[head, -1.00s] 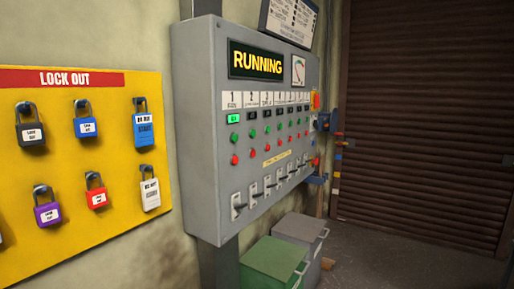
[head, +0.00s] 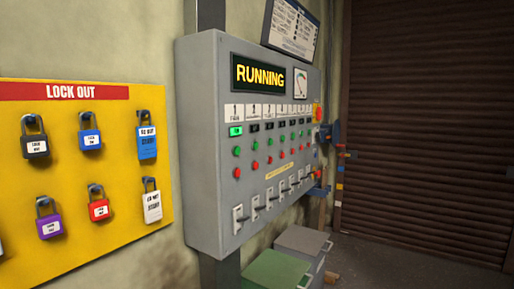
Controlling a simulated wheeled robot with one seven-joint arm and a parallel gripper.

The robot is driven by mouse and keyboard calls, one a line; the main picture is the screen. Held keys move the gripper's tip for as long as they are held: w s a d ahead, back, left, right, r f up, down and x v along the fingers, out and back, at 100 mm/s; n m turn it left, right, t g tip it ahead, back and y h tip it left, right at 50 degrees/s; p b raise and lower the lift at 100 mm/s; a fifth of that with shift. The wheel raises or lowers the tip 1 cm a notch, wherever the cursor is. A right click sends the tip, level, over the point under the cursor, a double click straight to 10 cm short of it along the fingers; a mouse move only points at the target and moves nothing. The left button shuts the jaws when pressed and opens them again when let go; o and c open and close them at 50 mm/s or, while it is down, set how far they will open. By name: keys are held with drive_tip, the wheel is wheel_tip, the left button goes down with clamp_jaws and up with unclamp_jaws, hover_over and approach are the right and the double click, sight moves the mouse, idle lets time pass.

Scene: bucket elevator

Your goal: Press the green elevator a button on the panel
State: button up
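A grey control panel (head: 205,130) is mounted on the wall in the middle of the head view. Its display (head: 258,75) reads RUNNING in yellow. Below the numbered labels is a row of small indicators, the leftmost one (head: 236,131) lit green. Under that is a row of green buttons; the leftmost green button (head: 236,151) sits above a red button (head: 237,173). A row of lever switches (head: 238,218) runs along the bottom. Which button is labelled elevator a is too small to read. My gripper is not in view.
A yellow LOCK OUT board (head: 70,150) with several padlocks hangs left of the panel. A green bin (head: 275,270) and a grey bin (head: 303,241) stand below it. A brown roller shutter (head: 430,120) is at right, with bare floor before it.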

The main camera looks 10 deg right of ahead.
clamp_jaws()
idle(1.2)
